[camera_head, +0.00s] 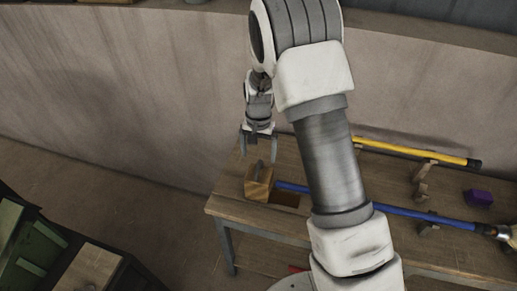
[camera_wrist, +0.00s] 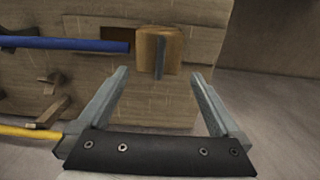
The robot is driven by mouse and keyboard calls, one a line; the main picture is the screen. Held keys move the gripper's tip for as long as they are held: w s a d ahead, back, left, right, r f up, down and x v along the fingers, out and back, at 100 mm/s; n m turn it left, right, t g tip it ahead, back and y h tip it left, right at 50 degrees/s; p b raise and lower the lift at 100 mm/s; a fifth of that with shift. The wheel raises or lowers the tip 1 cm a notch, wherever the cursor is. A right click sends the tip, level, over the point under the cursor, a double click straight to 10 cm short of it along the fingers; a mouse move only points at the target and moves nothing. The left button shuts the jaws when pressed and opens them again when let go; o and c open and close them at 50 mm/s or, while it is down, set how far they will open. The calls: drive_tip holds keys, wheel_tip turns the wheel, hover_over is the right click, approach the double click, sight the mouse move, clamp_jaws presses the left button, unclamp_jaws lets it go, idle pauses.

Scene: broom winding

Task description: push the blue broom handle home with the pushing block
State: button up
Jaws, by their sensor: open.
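The wooden pushing block (camera_head: 258,186) sits on the table near its left end, with an upright grip on top. In the wrist view the block (camera_wrist: 173,46) lies ahead, between the lines of my fingers. The blue broom handle (camera_head: 400,211) lies along the table, partly hidden behind my arm. Its left end is close beside the block; in the wrist view the blue handle (camera_wrist: 60,44) ends just left of it, and I cannot tell whether they touch. My gripper (camera_head: 259,153) is open and empty above the block; its two spread fingers show in the wrist view (camera_wrist: 160,73).
A yellow handle (camera_head: 410,150) lies toward the table's far side. Wooden supports (camera_head: 422,186) stand on the table, and a purple block (camera_head: 478,197) is at right. A dark opening (camera_head: 285,199) is in the tabletop beside the block. A wall rises behind the table.

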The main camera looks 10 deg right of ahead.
sight(259, 165)
wheel_tip(259, 165, down, 7)
drive_tip(key=b, duration=0.4)
drive_tip(key=shift+r, duration=0.1)
drive_tip(key=shift+c, duration=0.2)
clamp_jaws()
idle(1.7)
